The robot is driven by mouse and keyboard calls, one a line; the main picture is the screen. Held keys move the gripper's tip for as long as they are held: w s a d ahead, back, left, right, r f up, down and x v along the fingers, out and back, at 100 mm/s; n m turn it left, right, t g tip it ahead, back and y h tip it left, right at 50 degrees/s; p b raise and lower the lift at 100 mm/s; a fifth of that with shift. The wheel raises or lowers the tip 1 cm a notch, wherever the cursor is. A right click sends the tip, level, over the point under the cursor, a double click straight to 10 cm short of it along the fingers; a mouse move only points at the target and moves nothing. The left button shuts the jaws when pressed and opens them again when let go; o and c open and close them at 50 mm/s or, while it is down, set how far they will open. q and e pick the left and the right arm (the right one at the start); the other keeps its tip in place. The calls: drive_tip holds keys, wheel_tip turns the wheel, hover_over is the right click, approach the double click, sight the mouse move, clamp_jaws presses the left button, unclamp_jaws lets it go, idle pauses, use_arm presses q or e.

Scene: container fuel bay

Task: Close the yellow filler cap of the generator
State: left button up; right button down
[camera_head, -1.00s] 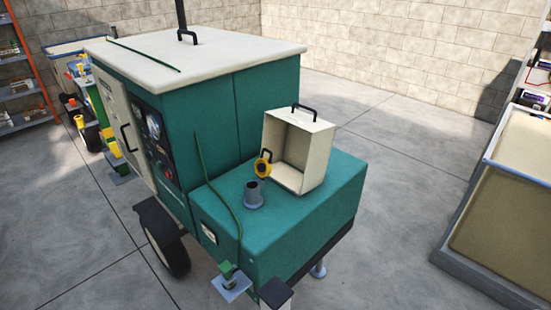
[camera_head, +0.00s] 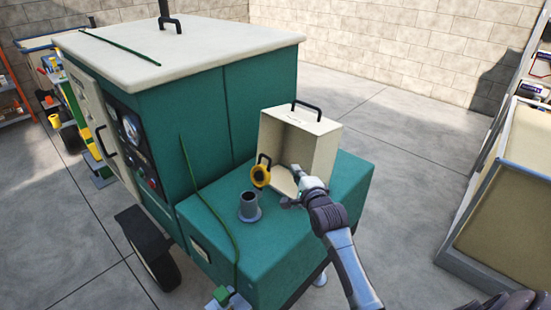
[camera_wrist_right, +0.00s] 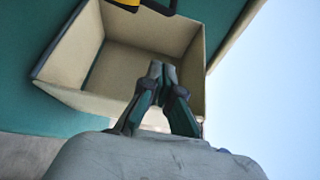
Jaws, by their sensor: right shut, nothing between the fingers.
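The generator (camera_head: 215,120) is a green cabinet with a cream top and a lower green deck at its front. The yellow filler cap (camera_head: 261,177), with a black handle, stands hinged open behind the grey filler neck (camera_head: 248,207), whose mouth is uncovered. A cream open-fronted box (camera_head: 318,140) with a black handle stands behind the cap; it also fills much of the right wrist view (camera_wrist_right: 75,62). The cap's edge shows at the top of that view (camera_wrist_right: 123,3). My right gripper (camera_head: 292,190) is shut and empty, right of the cap and in front of the box. My left gripper is not in view.
A green cable (camera_head: 203,205) hangs down the generator's front left. A grey-framed bin (camera_head: 505,215) stands at the right. Shelving (camera_head: 12,100) and a cart stand at the left. The concrete floor between generator and bin is clear.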

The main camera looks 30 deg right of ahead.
sight(263, 170)
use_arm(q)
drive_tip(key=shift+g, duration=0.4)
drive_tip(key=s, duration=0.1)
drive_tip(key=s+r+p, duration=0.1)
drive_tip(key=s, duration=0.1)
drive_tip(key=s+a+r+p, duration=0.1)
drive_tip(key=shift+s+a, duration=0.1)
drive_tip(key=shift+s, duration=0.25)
use_arm(e)
drive_tip(key=w+a, duration=0.2)
drive_tip(key=w, duration=0.5)
drive_tip(key=shift+a, duration=0.15)
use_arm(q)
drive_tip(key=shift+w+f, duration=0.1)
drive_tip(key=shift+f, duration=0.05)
use_arm(e)
drive_tip(key=shift+a+f, duration=0.1)
drive_tip(key=shift+a, duration=0.1)
